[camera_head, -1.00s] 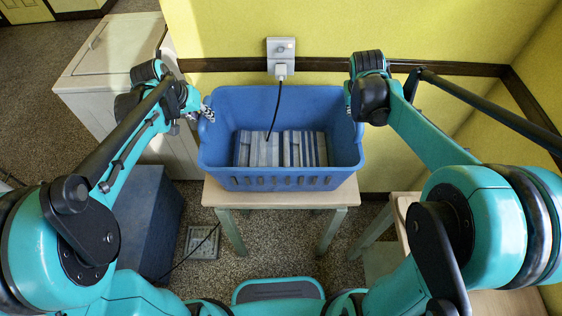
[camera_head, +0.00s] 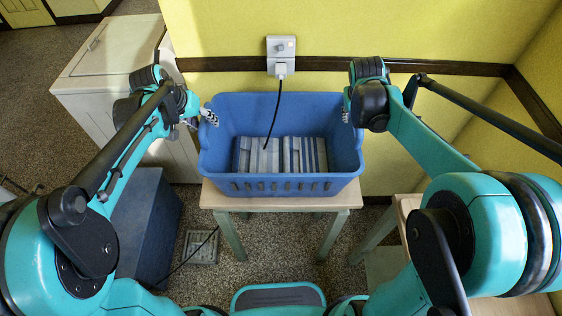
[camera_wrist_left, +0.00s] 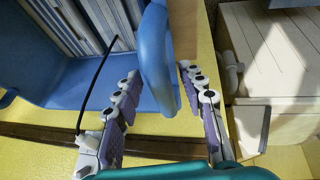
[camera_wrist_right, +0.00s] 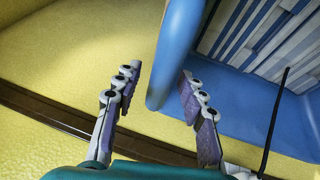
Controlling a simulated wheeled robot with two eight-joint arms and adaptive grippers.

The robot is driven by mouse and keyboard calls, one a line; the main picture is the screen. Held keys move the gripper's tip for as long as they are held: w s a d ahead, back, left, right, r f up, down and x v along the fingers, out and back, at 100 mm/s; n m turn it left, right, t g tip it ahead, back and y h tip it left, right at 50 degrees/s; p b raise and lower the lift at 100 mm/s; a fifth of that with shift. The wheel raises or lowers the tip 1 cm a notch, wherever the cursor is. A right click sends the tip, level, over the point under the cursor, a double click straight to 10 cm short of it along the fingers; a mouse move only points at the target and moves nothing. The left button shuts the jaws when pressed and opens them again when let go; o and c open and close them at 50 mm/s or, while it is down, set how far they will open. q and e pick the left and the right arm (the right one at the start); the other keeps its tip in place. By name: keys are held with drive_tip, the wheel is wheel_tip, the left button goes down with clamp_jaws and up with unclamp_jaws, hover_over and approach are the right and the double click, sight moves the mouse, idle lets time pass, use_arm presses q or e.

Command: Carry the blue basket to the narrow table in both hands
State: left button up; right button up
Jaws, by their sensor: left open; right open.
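The blue basket (camera_head: 280,187) sits upright on a small wooden-topped table (camera_head: 238,203) with green legs, against the yellow wall. Striped, folded-looking contents (camera_head: 285,155) lie inside it. My left gripper (camera_head: 199,118) is at the basket's left rim. In the left wrist view its open fingers (camera_wrist_left: 158,75) stand on either side of the rim (camera_wrist_left: 155,50), with gaps. My right gripper (camera_head: 347,112) is at the right rim. In the right wrist view its fingers (camera_wrist_right: 160,74) are open, one on each side of the rim (camera_wrist_right: 177,45).
A wall socket with a plug (camera_head: 281,68) and black cord is behind the basket; the cord passes in front of it in the picture. A white cabinet (camera_head: 105,60) and a dark blue box (camera_head: 148,225) stand left. Another wooden surface (camera_head: 490,305) is at right.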

drive_tip(key=shift+r, duration=0.1)
drive_tip(key=shift+s+r, duration=0.15)
drive_tip(key=shift+r, duration=0.1)
use_arm(q)
drive_tip(key=v, duration=1.1)
drive_tip(key=shift+s+r, duration=0.15)
drive_tip(key=shift+r, duration=0.1)
drive_tip(key=o, duration=0.8)
use_arm(e)
drive_tip(key=v, duration=1.1)
use_arm(q)
drive_tip(key=shift+r, duration=0.1)
use_arm(e)
drive_tip(key=shift+a+r, duration=0.15)
drive_tip(key=shift+r, duration=0.1)
use_arm(q)
drive_tip(key=shift+p+v, duration=3.8)
drive_tip(key=shift+v, duration=0.6)
use_arm(e)
wheel_tip(320, 180, up, 7)
drive_tip(key=shift+r, duration=0.15)
